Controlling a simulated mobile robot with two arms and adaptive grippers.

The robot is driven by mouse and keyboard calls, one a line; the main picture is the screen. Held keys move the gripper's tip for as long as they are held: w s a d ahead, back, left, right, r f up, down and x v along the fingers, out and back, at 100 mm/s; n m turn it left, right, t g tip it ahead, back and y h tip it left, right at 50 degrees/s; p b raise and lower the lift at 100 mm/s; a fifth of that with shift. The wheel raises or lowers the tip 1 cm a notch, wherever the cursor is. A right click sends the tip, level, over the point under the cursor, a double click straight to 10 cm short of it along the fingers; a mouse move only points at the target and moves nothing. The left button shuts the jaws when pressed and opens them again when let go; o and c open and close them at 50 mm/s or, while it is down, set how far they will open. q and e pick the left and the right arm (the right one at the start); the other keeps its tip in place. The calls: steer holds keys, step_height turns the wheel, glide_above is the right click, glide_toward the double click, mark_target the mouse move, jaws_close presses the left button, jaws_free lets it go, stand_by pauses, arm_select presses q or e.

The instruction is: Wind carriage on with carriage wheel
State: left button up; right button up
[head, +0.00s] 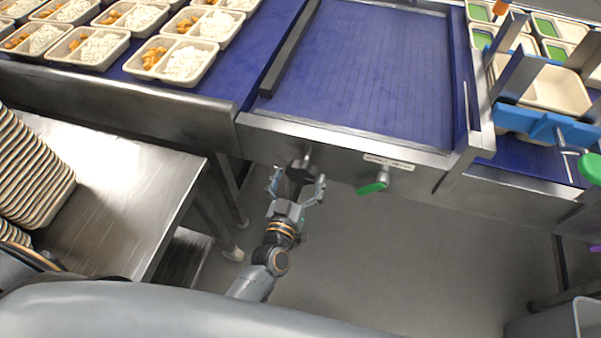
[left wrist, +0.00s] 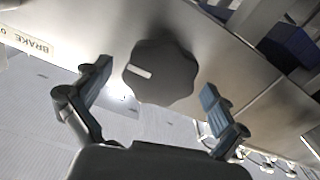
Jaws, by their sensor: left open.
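The carriage wheel, a dark lobed knob (head: 303,168), sits on the steel front rail below the blue belt. In the left wrist view the knob (left wrist: 160,73) fills the middle and bears a pale bar mark. My left gripper (head: 298,184) is open, its fingers on either side of the knob; I cannot tell whether they touch it. In the left wrist view both fingers of the gripper (left wrist: 155,78) are spread with the knob between and beyond them. A blue carriage part (head: 548,124) with steel plates stands at the right. My right gripper is not in view.
A green brake lever (head: 374,187) hangs just right of the knob; a BRAKE label (left wrist: 25,42) shows in the left wrist view. Filled trays (head: 180,60) stand upper left. Stacked empty trays (head: 30,170) sit on a steel table (head: 140,185). The floor below is clear.

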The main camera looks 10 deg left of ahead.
arm_select(q)
steer(key=shift+w, duration=0.45)
steer(key=c, duration=1.1)
steer(key=shift+c, duration=0.2)
steer(key=shift+n, duration=0.3)
steer(key=n, duration=0.3)
steer(key=shift+n, duration=1.6)
